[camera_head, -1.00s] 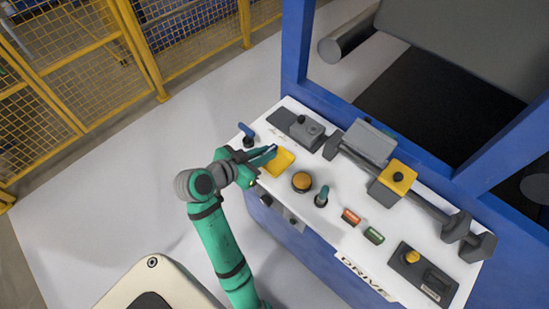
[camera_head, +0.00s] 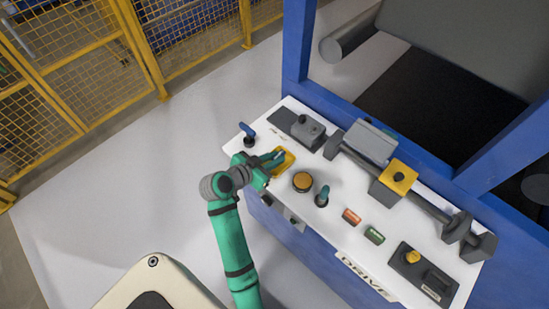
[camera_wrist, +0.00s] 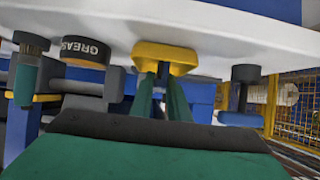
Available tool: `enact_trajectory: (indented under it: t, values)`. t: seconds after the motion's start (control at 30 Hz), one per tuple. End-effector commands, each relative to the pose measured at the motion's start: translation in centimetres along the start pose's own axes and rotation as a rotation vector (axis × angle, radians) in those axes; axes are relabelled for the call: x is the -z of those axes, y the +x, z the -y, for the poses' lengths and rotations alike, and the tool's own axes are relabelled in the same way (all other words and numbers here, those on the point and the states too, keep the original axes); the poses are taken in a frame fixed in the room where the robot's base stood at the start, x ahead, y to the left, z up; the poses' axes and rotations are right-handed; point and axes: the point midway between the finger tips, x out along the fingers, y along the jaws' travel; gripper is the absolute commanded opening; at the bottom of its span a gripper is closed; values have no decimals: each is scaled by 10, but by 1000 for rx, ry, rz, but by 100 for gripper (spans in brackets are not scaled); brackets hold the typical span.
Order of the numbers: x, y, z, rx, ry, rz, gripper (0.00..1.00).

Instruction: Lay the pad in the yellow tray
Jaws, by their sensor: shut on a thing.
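The yellow tray (camera_head: 292,161) sits at the left part of the white console top. My gripper (camera_head: 276,158) reaches over the tray from the left, with its fingertips above or inside it. In the wrist view, my gripper (camera_wrist: 164,84) has its fingers close together, pointing at the tray (camera_wrist: 182,58). A small dark piece, apparently the pad (camera_wrist: 163,71), shows between the fingertips against the tray. The fingers hide most of it, and I cannot tell whether it touches the tray floor.
Right of the tray stand a round orange-topped grease tin (camera_head: 302,180) and a teal-handled upright thing (camera_head: 322,196). A blue-handled lever (camera_head: 248,132) is on the left. A grey block (camera_head: 308,130) stands behind. Blue posts frame the machine at the back.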

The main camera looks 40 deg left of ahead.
Motion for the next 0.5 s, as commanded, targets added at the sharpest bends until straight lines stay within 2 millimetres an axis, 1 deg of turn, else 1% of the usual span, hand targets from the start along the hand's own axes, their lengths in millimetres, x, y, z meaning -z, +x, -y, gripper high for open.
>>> enact_trajectory:
  t: [0.17, 0.2, 0.23, 0.27, 0.5]
  values:
    - [-2, 1, 0, 0, 0, 0, 0]
    - [-2, 1, 0, 0, 0, 0, 23]
    - [-2, 1, 0, 0, 0, 0, 30]
    - [-2, 1, 0, 0, 0, 0, 34]
    - [-2, 1, 0, 0, 0, 0, 34]
